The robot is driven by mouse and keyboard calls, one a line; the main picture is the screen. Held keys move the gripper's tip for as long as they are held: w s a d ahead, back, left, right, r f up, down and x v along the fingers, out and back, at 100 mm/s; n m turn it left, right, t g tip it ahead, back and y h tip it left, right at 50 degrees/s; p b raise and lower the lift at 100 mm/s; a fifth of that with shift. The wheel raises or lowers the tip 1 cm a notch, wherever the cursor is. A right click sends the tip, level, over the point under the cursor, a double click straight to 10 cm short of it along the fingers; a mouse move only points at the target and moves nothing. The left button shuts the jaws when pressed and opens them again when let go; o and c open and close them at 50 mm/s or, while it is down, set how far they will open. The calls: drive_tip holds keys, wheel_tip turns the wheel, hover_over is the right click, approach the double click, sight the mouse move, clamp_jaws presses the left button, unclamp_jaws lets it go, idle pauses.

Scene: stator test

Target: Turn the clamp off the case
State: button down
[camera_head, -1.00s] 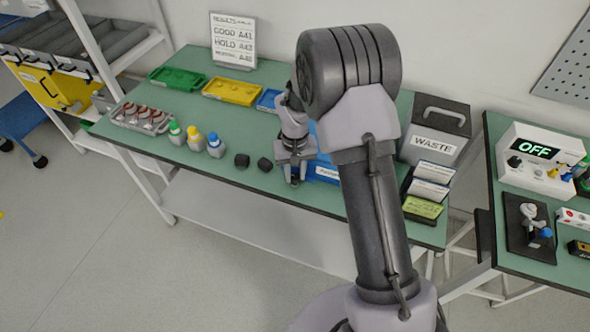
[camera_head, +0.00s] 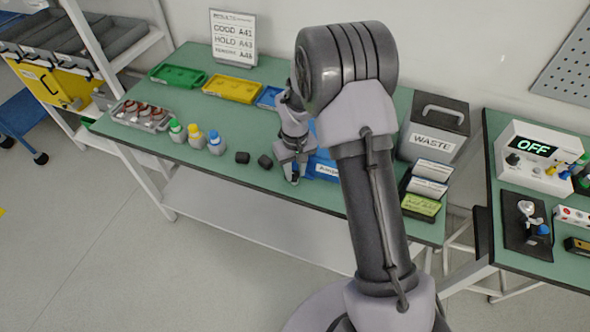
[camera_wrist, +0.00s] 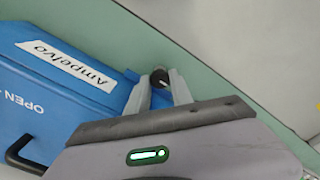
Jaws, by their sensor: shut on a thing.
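The blue case (camera_wrist: 62,92) fills the left of the wrist view, with a white "Ampelvo" label, the word "OPEN" and a black handle at lower left. In the head view the case (camera_head: 322,172) is partly hidden behind my arm. The clamp, a small dark knob (camera_wrist: 159,80), sits at the case's right edge in the wrist view. My gripper (camera_wrist: 161,76) is shut on it, one finger on each side. In the head view my gripper (camera_head: 292,174) is at the table's front edge; the clamp cannot be made out there.
Two black blocks (camera_head: 242,157) and several capped bottles (camera_head: 195,137) stand left of my gripper. Yellow (camera_head: 231,89) and green (camera_head: 179,76) trays lie behind. The waste bin (camera_head: 434,130) is at right. Open floor lies before the table.

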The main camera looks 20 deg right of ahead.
sight(295, 174)
drive_tip(key=c, duration=1.4)
unclamp_jaws()
wheel_tip(295, 174, up, 18)
drive_tip(key=p, duration=0.5)
drive_tip(key=shift+f, duration=0.25)
